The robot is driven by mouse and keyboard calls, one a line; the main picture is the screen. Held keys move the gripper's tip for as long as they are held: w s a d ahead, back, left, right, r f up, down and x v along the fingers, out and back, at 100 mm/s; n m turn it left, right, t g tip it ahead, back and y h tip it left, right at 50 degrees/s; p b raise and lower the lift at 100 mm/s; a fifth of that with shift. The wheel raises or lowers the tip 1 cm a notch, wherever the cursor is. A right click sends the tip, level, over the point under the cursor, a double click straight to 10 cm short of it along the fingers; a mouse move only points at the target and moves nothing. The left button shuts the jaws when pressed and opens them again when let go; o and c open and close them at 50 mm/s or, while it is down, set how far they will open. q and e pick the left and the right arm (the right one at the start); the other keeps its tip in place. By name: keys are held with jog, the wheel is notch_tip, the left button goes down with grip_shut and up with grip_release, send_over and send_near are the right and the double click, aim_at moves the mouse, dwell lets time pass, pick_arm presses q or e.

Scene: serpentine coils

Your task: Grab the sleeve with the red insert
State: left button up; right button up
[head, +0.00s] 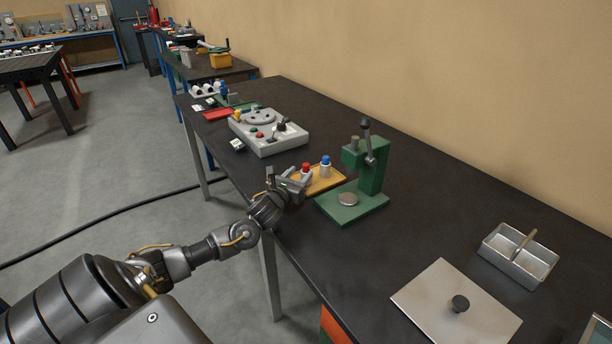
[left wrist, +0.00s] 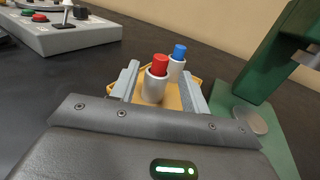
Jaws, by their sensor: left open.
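The sleeve with the red insert (head: 306,169) stands upright on a yellow tray (head: 325,184). In the left wrist view this white sleeve (left wrist: 153,88) with its red top lies between my two finger tips, nearer the right side of the left finger. A second white sleeve with a blue insert (head: 325,168) stands just behind and to the right; it also shows in the left wrist view (left wrist: 176,68). My left gripper (head: 297,180) is open at the tray's near left edge, its fingers on either side of the red-topped sleeve. My right gripper is not in view.
A green press (head: 370,177) with a lever stands right beside the tray. A grey control box (head: 268,133) is to the left. A metal plate with a knob (head: 432,303) and a divided metal bin (head: 534,262) lie at the right. Bare black tabletop lies between.

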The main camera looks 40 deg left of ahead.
pick_arm(q)
jog(key=shift+x, duration=1.4)
grip_shut()
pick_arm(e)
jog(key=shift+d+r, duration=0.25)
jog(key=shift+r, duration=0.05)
pick_arm(q)
jog(key=shift+r, duration=0.15)
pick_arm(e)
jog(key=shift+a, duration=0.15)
